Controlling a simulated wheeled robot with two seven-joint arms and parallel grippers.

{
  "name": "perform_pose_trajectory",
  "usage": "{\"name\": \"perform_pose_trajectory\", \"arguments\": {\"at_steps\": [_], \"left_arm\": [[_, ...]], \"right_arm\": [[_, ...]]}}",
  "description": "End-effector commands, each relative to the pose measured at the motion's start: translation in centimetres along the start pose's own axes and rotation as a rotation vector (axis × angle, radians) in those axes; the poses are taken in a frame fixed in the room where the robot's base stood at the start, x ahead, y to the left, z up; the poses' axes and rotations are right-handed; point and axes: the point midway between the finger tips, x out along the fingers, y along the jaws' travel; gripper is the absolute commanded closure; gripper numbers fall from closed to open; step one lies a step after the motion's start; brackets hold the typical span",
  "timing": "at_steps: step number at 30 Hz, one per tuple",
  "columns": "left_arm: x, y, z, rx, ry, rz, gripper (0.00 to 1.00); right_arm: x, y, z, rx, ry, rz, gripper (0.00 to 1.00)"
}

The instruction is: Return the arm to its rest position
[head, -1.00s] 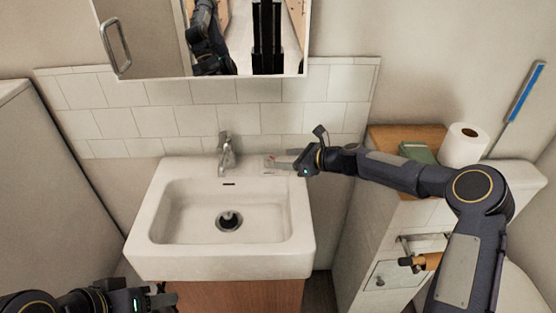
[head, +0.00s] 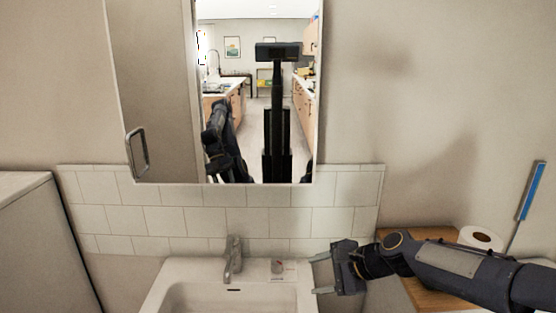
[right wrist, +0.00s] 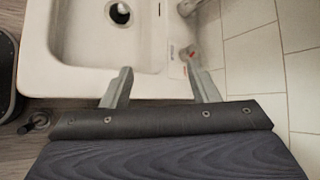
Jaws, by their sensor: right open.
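My right gripper (head: 322,273) is open and empty, just right of the sink's back right corner, fingers pointing left. In the right wrist view its two fingers (right wrist: 159,78) are spread apart, with nothing between them. My right arm (head: 450,262) comes in from the right, over the wooden-topped ledge. A small pale item with a red mark (head: 277,267) stands on the sink's back right corner, apart from the fingers. My left gripper is out of view.
The white sink (head: 185,271) with its metal faucet (head: 233,258) lies left of the gripper. A mirror cabinet (head: 157,90) hangs above and reflects my body. A toilet roll (head: 480,238) sits on the wooden top (head: 425,234), close behind the right arm.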

Motion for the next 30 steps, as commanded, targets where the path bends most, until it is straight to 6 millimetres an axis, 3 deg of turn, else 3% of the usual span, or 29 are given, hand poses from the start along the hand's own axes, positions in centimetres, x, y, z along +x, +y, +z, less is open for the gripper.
{"name": "perform_pose_trajectory", "arguments": {"at_steps": [1,6,12,18,21,30], "left_arm": [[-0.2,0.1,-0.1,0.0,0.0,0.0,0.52],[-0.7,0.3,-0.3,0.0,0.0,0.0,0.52],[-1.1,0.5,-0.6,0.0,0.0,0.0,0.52],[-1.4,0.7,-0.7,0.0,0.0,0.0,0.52],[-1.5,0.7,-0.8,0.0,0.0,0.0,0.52],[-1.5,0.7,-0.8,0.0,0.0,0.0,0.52]], "right_arm": [[-2.9,1.3,1.1,-0.126,0.048,0.02,0.45],[-10.3,7.2,3.0,-0.501,0.171,0.116,0.45],[-17.0,15.8,4.5,-0.866,0.265,0.229,0.45],[-19.6,22.8,5.3,-1.112,0.291,0.303,0.45],[-19.9,24.7,5.4,-1.177,0.29,0.322,0.45],[-19.9,25.7,5.5,-1.213,0.288,0.333,0.45]]}}
